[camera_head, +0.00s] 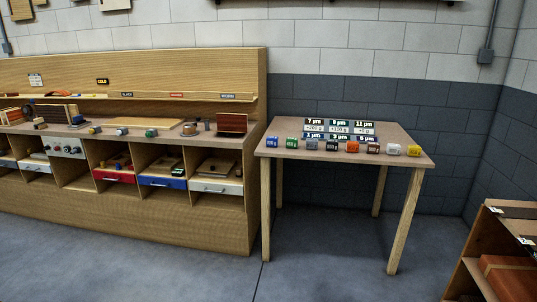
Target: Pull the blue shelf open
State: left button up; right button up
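The blue shelf (162,182) is a drawer-like tray with a blue front and a small pale handle. It sits in a lower compartment of the long wooden workbench (190,228), between a red-fronted shelf (114,176) and a white-fronted shelf (216,187). A few small dark items lie above its front, inside the compartment; how far it stands out is hard to tell. Neither of my grippers is in view.
A small wooden table (283,153) with a row of coloured blocks and label cards stands right of the workbench. A wooden rack (487,237) is at the lower right. The grey floor (180,277) before the workbench is clear.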

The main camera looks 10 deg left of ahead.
aim_at(167, 172)
jog(key=i+j+u, duration=0.1)
jog(key=i+u, duration=0.85)
jog(key=i+l+u, duration=0.3)
jog(key=i+u, duration=0.2)
jog(key=i+j+u, duration=0.1)
jog(key=i+u, duration=0.25)
jog(key=i, duration=0.15)
jog(key=i+u, duration=0.4)
jog(key=i+l, duration=0.05)
